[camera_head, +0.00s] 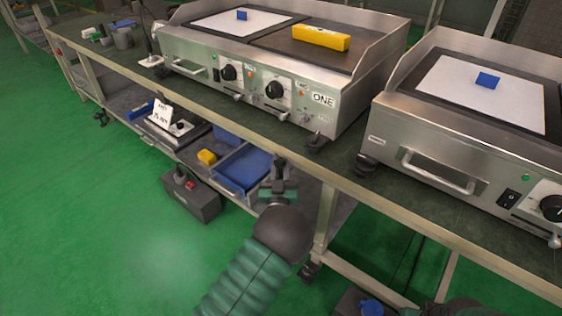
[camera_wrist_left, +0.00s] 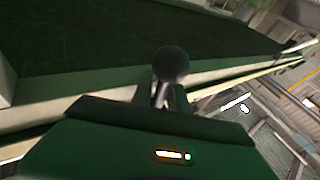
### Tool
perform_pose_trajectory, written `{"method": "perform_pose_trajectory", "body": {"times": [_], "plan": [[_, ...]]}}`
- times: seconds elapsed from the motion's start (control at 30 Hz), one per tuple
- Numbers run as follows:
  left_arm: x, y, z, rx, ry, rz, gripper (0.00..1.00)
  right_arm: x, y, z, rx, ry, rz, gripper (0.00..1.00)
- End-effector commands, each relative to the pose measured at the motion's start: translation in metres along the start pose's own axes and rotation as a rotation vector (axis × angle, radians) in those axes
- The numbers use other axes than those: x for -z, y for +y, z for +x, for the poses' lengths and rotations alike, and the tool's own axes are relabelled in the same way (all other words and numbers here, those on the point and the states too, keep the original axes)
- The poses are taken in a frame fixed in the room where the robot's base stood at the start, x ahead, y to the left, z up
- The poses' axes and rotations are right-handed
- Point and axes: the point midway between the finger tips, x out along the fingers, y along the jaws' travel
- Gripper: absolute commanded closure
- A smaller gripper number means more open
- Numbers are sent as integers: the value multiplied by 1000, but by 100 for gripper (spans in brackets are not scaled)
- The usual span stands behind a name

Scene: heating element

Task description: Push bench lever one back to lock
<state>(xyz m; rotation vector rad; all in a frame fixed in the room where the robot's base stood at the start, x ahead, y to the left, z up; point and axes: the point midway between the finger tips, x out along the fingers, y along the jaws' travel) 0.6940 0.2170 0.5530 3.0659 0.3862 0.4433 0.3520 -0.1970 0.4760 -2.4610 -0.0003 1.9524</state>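A lever with a dark ball knob (camera_wrist_left: 171,64) on a short stem shows in the left wrist view, and I take it to be the bench lever. The stem stands between the fingertips of my left gripper (camera_wrist_left: 161,97). Whether the fingers touch the stem is unclear. In the head view my left gripper (camera_head: 279,180) reaches up to the front edge of the bench (camera_head: 235,135), below the griddle marked ONE (camera_head: 322,99). A small dark piece shows at its tip, too small to tell apart from the fingers.
A second griddle (camera_head: 445,130) stands to the right on the bench. Below are a blue bin (camera_head: 243,167), a yellow block (camera_head: 207,157) and a dark toolbox (camera_head: 191,196). A bench leg (camera_head: 325,215) stands close right of my left gripper. The green floor at left is clear.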

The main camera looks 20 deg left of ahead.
Motion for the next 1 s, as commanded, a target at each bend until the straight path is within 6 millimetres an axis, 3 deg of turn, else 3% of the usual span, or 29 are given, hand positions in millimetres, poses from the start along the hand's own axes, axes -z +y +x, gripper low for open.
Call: {"method": "perform_pose_trajectory", "body": {"times": [0.37,0.47,0.8,1.0], "plan": [[4,0,-4,0,6,-2,78,1,0,-5,0,0,0,65],[6,1,-21,-1,3,-1,78,3,0,-15,0,0,0,65],[4,1,-120,-2,-1,1,78,12,0,-50,0,0,0,65],[1,0,-159,-1,2,0,78,14,0,-59,0,0,0,65]]}}
